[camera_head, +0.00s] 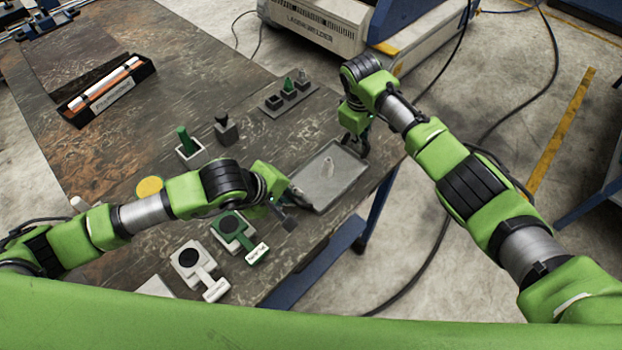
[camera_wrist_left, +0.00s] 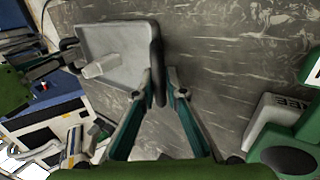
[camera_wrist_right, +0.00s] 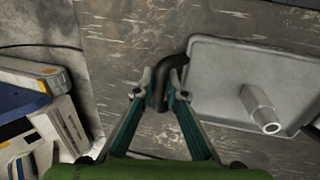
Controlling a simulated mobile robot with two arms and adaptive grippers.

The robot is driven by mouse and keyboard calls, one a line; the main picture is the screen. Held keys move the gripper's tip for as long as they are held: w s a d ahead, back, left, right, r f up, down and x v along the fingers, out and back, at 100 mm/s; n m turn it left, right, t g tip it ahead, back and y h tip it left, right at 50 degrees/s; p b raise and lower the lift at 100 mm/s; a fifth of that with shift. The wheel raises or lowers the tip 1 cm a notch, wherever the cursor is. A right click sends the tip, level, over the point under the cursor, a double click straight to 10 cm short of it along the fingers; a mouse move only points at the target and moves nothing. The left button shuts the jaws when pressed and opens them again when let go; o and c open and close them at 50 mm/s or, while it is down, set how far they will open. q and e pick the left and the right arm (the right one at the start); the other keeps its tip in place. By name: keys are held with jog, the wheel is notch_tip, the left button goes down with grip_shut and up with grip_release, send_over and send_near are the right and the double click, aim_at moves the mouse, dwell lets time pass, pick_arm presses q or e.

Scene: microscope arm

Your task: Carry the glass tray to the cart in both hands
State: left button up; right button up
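I cannot clearly identify the cart.
Green and white fixtures (camera_head: 232,228) stand near my left gripper. Small dark blocks (camera_head: 288,95) and a black box (camera_head: 105,90) are further back. A beige machine (camera_head: 315,25) stands behind the table. Black cables (camera_head: 490,125) lie on the floor; a blue frame (camera_head: 595,200) is at far right.

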pick_arm(q)
jog(key=shift+o, duration=0.8)
pick_arm(e)
jog(key=shift+o, duration=0.8)
pick_arm(q)
jog(key=shift+r, duration=0.1)
